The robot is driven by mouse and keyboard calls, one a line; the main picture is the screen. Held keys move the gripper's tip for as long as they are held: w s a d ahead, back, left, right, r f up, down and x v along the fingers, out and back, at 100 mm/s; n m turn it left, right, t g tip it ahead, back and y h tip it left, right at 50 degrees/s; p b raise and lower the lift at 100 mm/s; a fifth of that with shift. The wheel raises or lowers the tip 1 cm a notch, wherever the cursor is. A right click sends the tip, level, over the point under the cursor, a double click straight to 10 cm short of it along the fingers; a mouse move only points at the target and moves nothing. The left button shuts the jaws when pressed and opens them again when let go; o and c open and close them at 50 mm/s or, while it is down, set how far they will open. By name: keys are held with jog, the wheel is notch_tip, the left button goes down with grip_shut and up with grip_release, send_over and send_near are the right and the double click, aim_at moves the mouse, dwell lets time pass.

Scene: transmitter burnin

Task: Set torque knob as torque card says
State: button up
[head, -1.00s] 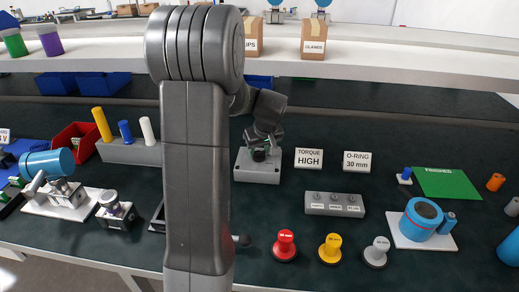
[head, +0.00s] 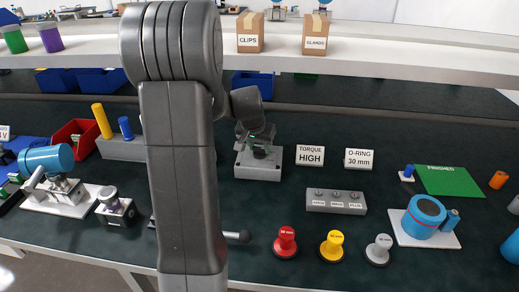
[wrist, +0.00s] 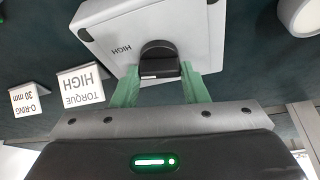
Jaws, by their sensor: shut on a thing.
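The torque card (head: 310,156) reads HIGH and stands right of the grey knob box (head: 244,166); it shows upside down in the wrist view (wrist: 82,86). The knob box in the wrist view (wrist: 185,25) bears a HIGH label left of the black torque knob (wrist: 158,52). My gripper (wrist: 159,76), with green fingers, is shut on the knob, one finger on each side. In the head view my gripper (head: 258,146) is at the top of the box and hides most of the knob. I cannot tell exactly where the knob points.
An O-ring card (head: 358,159) reading 30 mm stands right of the torque card. A grey block with several labels (head: 335,208) and red (head: 285,240), yellow (head: 332,245) and grey (head: 379,248) knobbed pieces are in front. A shelf (head: 400,65) runs above the back.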

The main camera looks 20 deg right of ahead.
jog(key=shift+w+m+g+h+b, duration=0.1)
jog(key=shift+m+g+h+b, duration=0.35)
jog(key=shift+m+b, duration=0.9)
jog(key=shift+m, duration=0.35)
jog(key=o, duration=1)
jog(key=shift+a+r, duration=0.1)
jog(key=p+v, duration=0.2)
jog(key=v, duration=1.1)
jog(key=shift+r, duration=0.35)
jog(key=b+x, duration=0.1)
jog(key=x, duration=1.2)
jog(key=shift+f, duration=0.4)
